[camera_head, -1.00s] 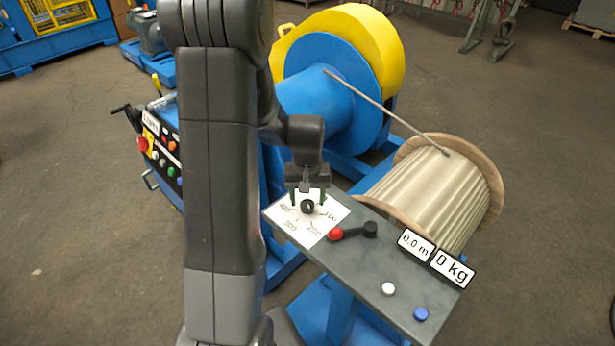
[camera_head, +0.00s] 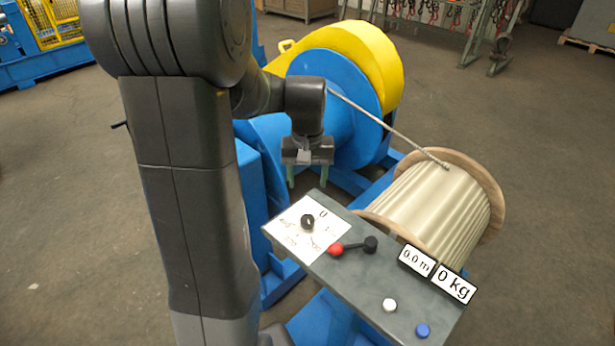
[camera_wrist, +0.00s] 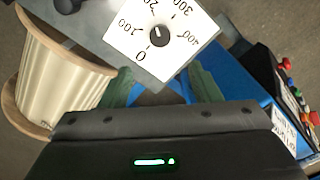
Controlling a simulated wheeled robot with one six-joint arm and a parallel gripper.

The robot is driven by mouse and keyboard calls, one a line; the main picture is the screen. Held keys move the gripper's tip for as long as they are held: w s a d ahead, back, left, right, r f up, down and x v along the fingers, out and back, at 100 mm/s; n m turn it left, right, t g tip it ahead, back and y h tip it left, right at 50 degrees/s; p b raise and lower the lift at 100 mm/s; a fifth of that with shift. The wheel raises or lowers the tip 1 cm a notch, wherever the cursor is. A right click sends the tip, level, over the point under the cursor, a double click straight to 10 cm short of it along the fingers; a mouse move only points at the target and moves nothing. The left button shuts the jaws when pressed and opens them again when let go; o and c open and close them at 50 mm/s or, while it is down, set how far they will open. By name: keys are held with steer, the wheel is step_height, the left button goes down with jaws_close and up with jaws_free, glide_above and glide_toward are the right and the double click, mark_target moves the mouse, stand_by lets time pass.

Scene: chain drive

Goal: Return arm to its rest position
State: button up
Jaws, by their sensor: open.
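My gripper (camera_head: 307,175) is open and empty in the head view, its green fingertips pointing down above the far left end of the grey control panel (camera_head: 345,275). A black knob (camera_head: 307,222) on a white dial plate (camera_head: 287,230) sits just below and in front of it, apart from the fingers. In the wrist view the knob (camera_wrist: 159,37) and its numbered dial lie beyond the green fingers (camera_wrist: 161,90), with nothing between them. My arm reaches from the upper left down to the gripper.
A wooden cable reel (camera_head: 430,205) and a blue-yellow winch drum (camera_head: 350,75) stand behind. Open floor lies at left.

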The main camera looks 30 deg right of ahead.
mark_target(308, 218)
steer(key=shift+f, duration=0.15)
step_height(308, 218, down, 14)
steer(key=shift+r, duration=0.25)
stand_by(0.5)
stand_by(0.3)
